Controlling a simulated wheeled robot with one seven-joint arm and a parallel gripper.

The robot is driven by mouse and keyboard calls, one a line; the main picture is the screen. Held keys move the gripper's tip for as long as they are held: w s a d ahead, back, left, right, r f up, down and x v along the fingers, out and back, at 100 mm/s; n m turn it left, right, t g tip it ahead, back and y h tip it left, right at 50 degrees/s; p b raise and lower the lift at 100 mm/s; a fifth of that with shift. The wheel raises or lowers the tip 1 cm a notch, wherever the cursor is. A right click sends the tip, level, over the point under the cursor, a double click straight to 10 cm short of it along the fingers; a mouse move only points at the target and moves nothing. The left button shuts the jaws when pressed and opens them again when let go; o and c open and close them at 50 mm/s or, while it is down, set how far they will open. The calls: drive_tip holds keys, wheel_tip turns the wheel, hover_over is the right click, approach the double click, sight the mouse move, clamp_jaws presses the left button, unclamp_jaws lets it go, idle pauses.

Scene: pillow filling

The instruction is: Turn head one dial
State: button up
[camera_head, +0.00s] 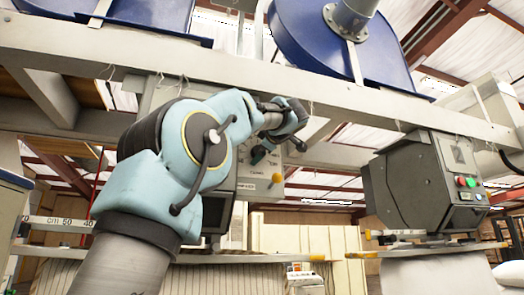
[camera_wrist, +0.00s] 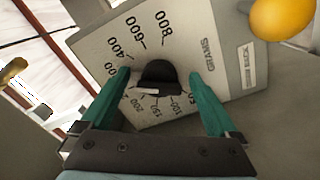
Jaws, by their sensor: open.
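A black dial (camera_wrist: 158,76) sits on a pale scale plate (camera_wrist: 205,50) marked with numbers and "GRAMS" in the wrist view. The dial has a small light mark on its lower edge, near the 200 side. My gripper (camera_wrist: 158,73) is open, with its two green fingers on either side of the dial and a visible gap on each side. In the head view the control panel (camera_head: 258,184) is partly behind my arm, and my gripper (camera_head: 262,152) is in front of its upper part. The dial itself is hidden there.
A yellow knob (camera_wrist: 281,17) is close to the plate's upper right; it also shows in the head view (camera_head: 277,178). A grey unit marked 2 (camera_head: 430,180) with green and red buttons stands at the right. A pale beam (camera_head: 330,97) runs above.

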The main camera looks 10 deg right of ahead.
drive_tip(key=c, duration=1.4)
drive_tip(key=shift+n, duration=0.3)
drive_tip(key=n, duration=0.4)
drive_tip(key=shift+r+p, duration=0.1)
drive_tip(key=shift+p, duration=0.3)
drive_tip(key=n, duration=0.4)
drive_tip(key=shift+n, duration=0.4)
drive_tip(key=n+b, duration=0.1)
drive_tip(key=n, duration=0.3)
drive_tip(key=shift+r+n, duration=0.1)
drive_tip(key=shift+n, duration=0.2)
drive_tip(key=shift+n+b, duration=0.45)
drive_tip(key=shift+n, duration=1.45)
drive_tip(key=shift+r, duration=0.1)
